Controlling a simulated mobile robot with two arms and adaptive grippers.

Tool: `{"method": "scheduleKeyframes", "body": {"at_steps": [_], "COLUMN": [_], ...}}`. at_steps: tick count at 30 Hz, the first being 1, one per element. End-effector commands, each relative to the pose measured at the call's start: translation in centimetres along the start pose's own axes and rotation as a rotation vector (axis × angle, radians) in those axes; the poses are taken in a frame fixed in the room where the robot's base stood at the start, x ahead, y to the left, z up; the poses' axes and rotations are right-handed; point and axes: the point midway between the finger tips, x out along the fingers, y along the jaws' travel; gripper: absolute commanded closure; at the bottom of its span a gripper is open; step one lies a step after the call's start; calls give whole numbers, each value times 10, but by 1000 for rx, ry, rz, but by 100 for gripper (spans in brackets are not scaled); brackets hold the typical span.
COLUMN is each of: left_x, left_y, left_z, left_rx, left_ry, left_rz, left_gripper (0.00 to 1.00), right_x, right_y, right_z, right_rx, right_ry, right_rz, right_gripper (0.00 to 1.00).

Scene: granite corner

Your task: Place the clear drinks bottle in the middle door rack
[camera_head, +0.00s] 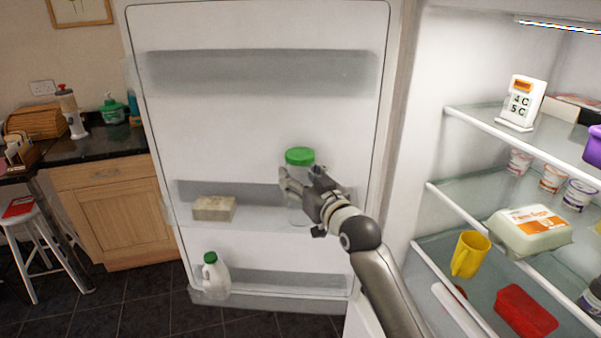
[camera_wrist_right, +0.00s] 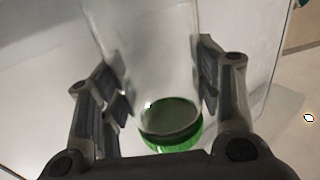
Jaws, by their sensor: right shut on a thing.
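The clear drinks bottle (camera_head: 297,210) has a green cap and stands about upright at the middle door rack (camera_head: 258,207) of the open fridge door. My right gripper (camera_head: 299,184) is shut on the bottle's upper part, just below the cap. The gripper hides part of the bottle, and I cannot tell if its base rests on the rack floor. In the right wrist view the bottle (camera_wrist_right: 150,50) sits between both fingers (camera_wrist_right: 160,85), cap towards the palm. My left gripper is out of view.
A pale block (camera_head: 214,208) lies at the left of the middle rack. A green-capped milk jug (camera_head: 216,277) stands in the bottom rack; the top rack (camera_head: 262,73) looks empty. Fridge shelves at right hold an egg carton (camera_head: 528,230) and a yellow mug (camera_head: 469,254).

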Motion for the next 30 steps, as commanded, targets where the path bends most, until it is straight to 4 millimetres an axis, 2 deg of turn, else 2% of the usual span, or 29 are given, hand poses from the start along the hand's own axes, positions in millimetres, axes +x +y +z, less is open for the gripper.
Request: {"method": "scheduleKeyframes", "body": {"at_steps": [12,13,18,30], "left_x": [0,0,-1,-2], "left_y": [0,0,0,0], "left_z": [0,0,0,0], "left_rx": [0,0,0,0], "left_ry": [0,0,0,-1], "left_rz": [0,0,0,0], "left_gripper": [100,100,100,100], "right_x": [1,1,1,0], "right_y": [0,0,0,0], "right_z": [3,5,4,0], "right_rx": [-1,0,0,0], "right_ry": [4,0,0,1], "right_rz": [-1,-1,-1,0], "right_gripper": [75,40,19,19]}}
